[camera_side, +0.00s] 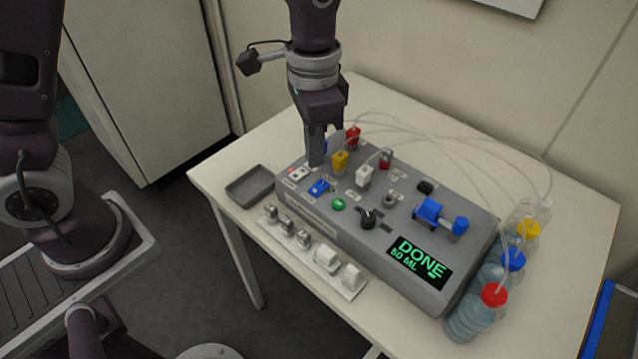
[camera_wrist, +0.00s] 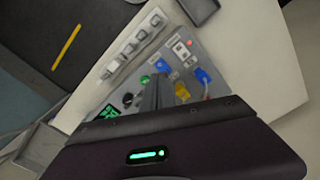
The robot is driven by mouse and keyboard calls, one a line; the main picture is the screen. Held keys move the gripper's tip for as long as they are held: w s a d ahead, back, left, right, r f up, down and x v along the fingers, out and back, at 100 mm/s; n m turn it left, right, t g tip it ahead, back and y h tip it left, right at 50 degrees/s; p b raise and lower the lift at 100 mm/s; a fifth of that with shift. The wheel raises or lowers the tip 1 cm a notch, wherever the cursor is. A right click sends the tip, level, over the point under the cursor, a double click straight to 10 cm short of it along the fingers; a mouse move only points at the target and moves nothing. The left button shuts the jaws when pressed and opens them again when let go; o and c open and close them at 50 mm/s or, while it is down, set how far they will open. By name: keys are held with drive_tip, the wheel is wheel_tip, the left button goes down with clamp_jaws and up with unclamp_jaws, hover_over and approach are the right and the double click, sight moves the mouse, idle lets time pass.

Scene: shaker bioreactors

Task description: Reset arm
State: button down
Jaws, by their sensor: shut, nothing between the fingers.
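My gripper (camera_side: 316,150) is shut and empty, pointing down over the far left part of the grey control box (camera_side: 330,227). In the side view its tips are close to the blue switch (camera_side: 319,187) and the yellow connector (camera_side: 340,161); I cannot tell whether they touch anything. In the wrist view the shut fingers (camera_wrist: 158,92) hang over the box panel, with the blue part (camera_wrist: 203,76) to their right. The display (camera_side: 420,262) on the box reads "DONE" and "50 ML" in green.
Several bottles with yellow, blue and red caps (camera_side: 494,295) stand at the table's right, with tubes running to the box. A small grey tray (camera_side: 250,186) and a strip of connectors (camera_side: 340,285) lie along the front left. A white connector (camera_side: 364,176) stands up from the panel.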

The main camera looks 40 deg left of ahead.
drive_tip(key=s+a+r+n+t, duration=0.2)
drive_tip(key=s+a+r, duration=0.2)
drive_tip(key=r, duration=0.4)
drive_tip(key=s+a+r+n+t, duration=0.1)
drive_tip(key=s+a+r+n, duration=0.1)
drive_tip(key=s, duration=0.5)
drive_tip(key=s+a+r+n+t, duration=0.2)
drive_tip(key=s+a, duration=0.2)
drive_tip(key=s, duration=0.3)
drive_tip(key=shift+s+a+r+t, duration=0.2)
drive_tip(key=shift+r+t, duration=0.1)
